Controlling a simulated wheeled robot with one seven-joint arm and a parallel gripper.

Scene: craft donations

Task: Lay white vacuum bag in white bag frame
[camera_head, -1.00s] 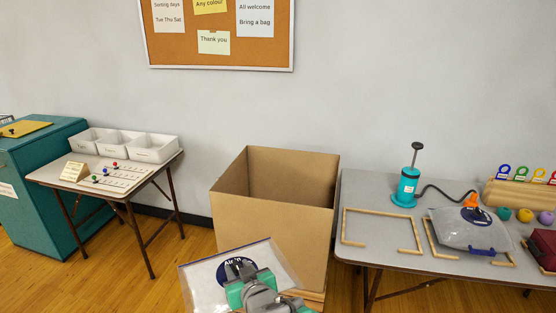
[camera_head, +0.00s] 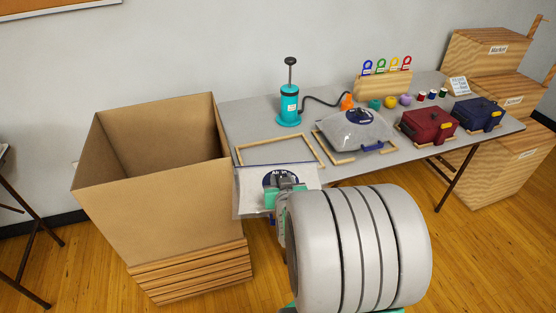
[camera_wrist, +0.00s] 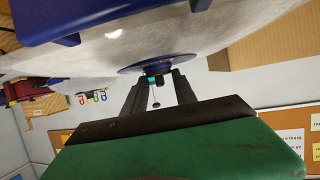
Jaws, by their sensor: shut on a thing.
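My gripper (camera_head: 284,186) is shut on the white vacuum bag (camera_head: 247,196), a clear flat bag with white filling and a dark blue round valve. The held bag hangs just in front of the table's near edge, close to a wooden frame (camera_head: 272,141) that lies on the table with nothing inside. The bag covers this frame's near part. In the wrist view the held bag (camera_wrist: 120,52) fills the top, with its blue bar and the valve disc between my fingers (camera_wrist: 154,88). A second puffed bag (camera_head: 342,133) lies over another wooden frame. I cannot read which frame is labelled white.
A teal hand pump (camera_head: 290,105) with a black hose and orange nozzle (camera_head: 347,102) stands behind the frames. A big open cardboard box (camera_head: 165,200) is left of the table (camera_head: 235,115). Red (camera_head: 428,125) and blue (camera_head: 478,113) cases stand at the right.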

